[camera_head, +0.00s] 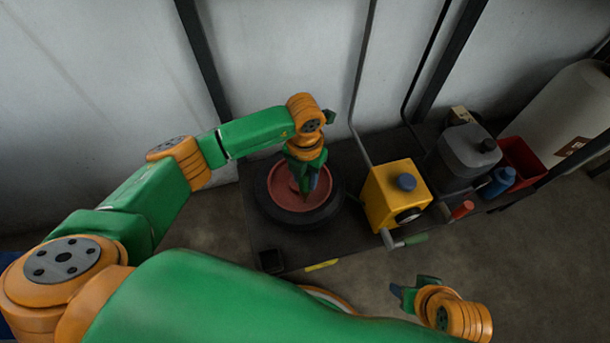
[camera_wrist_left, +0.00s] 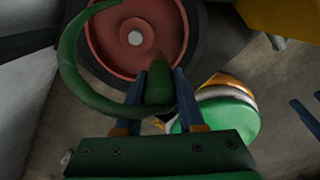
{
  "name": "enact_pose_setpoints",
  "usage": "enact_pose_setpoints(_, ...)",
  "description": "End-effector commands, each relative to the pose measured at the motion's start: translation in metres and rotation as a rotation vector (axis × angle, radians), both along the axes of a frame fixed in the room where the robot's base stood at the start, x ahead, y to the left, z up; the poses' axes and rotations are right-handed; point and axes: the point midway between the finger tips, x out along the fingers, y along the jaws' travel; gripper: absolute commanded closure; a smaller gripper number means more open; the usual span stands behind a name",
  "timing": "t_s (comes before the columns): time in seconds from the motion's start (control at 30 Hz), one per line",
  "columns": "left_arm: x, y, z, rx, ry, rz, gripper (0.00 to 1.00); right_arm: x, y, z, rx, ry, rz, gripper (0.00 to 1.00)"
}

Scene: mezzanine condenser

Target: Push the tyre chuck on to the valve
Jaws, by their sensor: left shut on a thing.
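A wheel lies flat on the dark bench, with a black tyre (camera_head: 264,204) around a red rim (camera_head: 283,196). In the left wrist view the rim (camera_wrist_left: 110,42) has a pale round hub at its centre. My left gripper (camera_head: 306,190) points down over the right part of the rim. In the left wrist view it (camera_wrist_left: 168,78) is shut on the green tyre chuck (camera_wrist_left: 158,92), whose tip overlaps the rim's edge. A curved green hose (camera_wrist_left: 70,65) loops left from the chuck. I cannot make out the valve or any contact. My right gripper (camera_head: 400,292) is apart, at lower right; its jaw state is unclear.
A yellow box (camera_head: 385,198) with a blue knob and a crank with a green grip stands right of the wheel. A grey container (camera_head: 465,155), a blue bottle (camera_head: 497,182) and a red bin (camera_head: 524,160) stand farther right. A small dark box (camera_head: 270,261) is at the front.

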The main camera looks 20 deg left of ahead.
Motion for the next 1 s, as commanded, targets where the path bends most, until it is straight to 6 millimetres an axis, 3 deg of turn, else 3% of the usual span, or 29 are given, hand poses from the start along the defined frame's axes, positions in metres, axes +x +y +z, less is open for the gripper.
enact_pose_setpoints(0.73,0.0,0.0,-0.02,0.001,0.001,0.0,1.0,0.0,0.0,-0.016,0.0,0.0,0.0,0.5)
enact_pose_setpoints(0.77,0.0,0.0,-0.019,0.001,0.001,0.0,0.54,0.0,0.0,-0.015,0.0,0.0,0.0,0.5)
enact_pose_setpoints(0.8,0.0,0.0,-0.018,0.0,0.0,0.0,0.43,0.0,0.0,-0.014,0.0,0.0,0.0,0.5)
enact_pose_setpoints(0.87,0.0,0.0,-0.018,0.0,0.0,0.0,0.27,0.0,0.0,-0.014,0.0,0.0,0.0,0.5)
enact_pose_setpoints(1.0,0.0,0.0,-0.018,0.0,0.0,0.0,0.27,0.0,0.0,-0.014,0.0,0.0,0.0,0.5)
